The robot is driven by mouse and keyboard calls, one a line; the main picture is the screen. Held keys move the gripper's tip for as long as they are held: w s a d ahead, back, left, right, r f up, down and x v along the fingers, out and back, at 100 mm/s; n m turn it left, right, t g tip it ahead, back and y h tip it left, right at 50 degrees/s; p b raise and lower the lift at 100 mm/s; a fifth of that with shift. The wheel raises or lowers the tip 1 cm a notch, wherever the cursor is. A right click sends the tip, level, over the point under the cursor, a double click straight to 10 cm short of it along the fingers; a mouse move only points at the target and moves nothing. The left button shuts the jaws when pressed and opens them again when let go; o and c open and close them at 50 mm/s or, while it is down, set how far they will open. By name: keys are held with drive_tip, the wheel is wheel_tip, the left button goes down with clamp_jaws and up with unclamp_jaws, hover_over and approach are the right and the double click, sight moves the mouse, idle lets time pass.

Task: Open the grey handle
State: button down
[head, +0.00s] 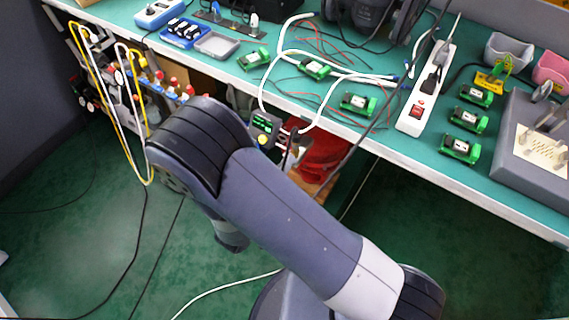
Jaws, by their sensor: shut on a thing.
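My arm fills the middle of the head view, and its jaws do not show; they are hidden behind my arm links. A small dark device with a green display and a yellow knob (264,131), which looks like the valve positioner, sits at the bench's front edge just right of my arm. White tubes run to it. Left of my arm, a rig of pipes and fittings with red and blue parts (165,88) stands below the bench edge. I cannot make out a grey handle; it may be hidden behind my arm.
The green-topped bench (440,172) runs across the back. It carries a white power strip (428,88), several green modules and loose wires. Yellow and white hoses (122,110) hang at the left. A red object (322,160) is under the bench. Cables cross the green floor (80,225).

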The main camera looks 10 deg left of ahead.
drive_tip(key=shift+m, duration=0.3)
drive_tip(key=m+b, duration=0.6)
drive_tip(key=m, duration=0.3)
drive_tip(key=shift+m, duration=0.7)
idle(0.3)
drive_tip(key=c, duration=1.5)
unclamp_jaws()
drive_tip(key=shift+s, duration=0.1)
